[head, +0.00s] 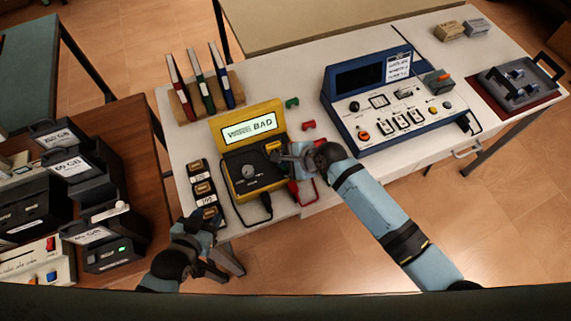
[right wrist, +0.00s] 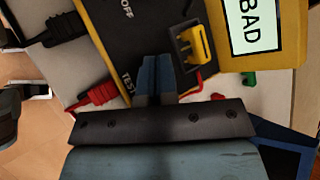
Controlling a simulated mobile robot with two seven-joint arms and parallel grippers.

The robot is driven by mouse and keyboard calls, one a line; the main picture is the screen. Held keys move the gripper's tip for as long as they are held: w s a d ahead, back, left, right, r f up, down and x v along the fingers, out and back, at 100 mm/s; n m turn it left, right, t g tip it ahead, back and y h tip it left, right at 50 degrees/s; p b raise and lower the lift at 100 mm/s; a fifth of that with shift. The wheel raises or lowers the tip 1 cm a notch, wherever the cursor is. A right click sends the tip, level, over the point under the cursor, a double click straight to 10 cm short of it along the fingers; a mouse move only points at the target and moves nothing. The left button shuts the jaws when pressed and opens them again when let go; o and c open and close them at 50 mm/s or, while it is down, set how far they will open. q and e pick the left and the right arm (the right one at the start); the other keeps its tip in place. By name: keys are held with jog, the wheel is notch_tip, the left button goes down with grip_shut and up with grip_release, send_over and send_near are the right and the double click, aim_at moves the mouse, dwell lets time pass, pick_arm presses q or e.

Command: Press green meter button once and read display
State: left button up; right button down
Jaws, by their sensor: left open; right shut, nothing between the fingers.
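The yellow meter (head: 262,138) stands on the white table, its lit display (head: 249,128) facing up toward me. The display ends in "BAD"; its first word is too blurred to read. The right wrist view shows part of the display (right wrist: 250,25) with "BAD". My right gripper (head: 284,158) is shut and empty over the right side of the meter's black panel. In the right wrist view its fingertips (right wrist: 157,62) lie beside the "TEST" label. No green button shows; the fingers may hide it. My left gripper (head: 225,266) is open and empty, in front of the table.
A blue instrument (head: 372,100) stands right of the meter. Three binders (head: 203,82) stand behind it. Small labelled boxes (head: 202,190) lie to its left. A green piece (head: 292,102) and a red piece (head: 309,125) lie between meter and instrument. Red and black leads are at the meter's front.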

aim_at(287, 172)
notch_tip(287, 172, up, 3)
jog(key=p, duration=0.3)
jog(key=shift+r, duration=1.05)
pick_arm(q)
notch_tip(287, 172, up, 3)
jog(key=shift+r, duration=0.2)
jog(key=shift+f, duration=0.1)
pick_arm(e)
jog(key=shift+f, duration=0.1)
jog(key=shift+s+d+f, duration=0.2)
jog(key=shift+s+d, duration=0.05)
jog(key=shift+s, duration=0.05)
pick_arm(q)
jog(key=shift+s+a+f+n, duration=0.25)
jog(key=shift+a+f, duration=0.2)
jog(key=shift+f, duration=0.3)
pick_arm(e)
jog(key=s+d+f+n+t+h, duration=0.1)
jog(key=s+d+n+t+h, duration=0.4)
jog(key=s+d+n, duration=1.1)
jog(key=d+t, duration=0.1)
jog(key=d, duration=0.3)
jog(key=shift+f+n+t, duration=0.3)
jog(key=shift+f+t, duration=0.05)
jog(key=shift+t, duration=0.05)
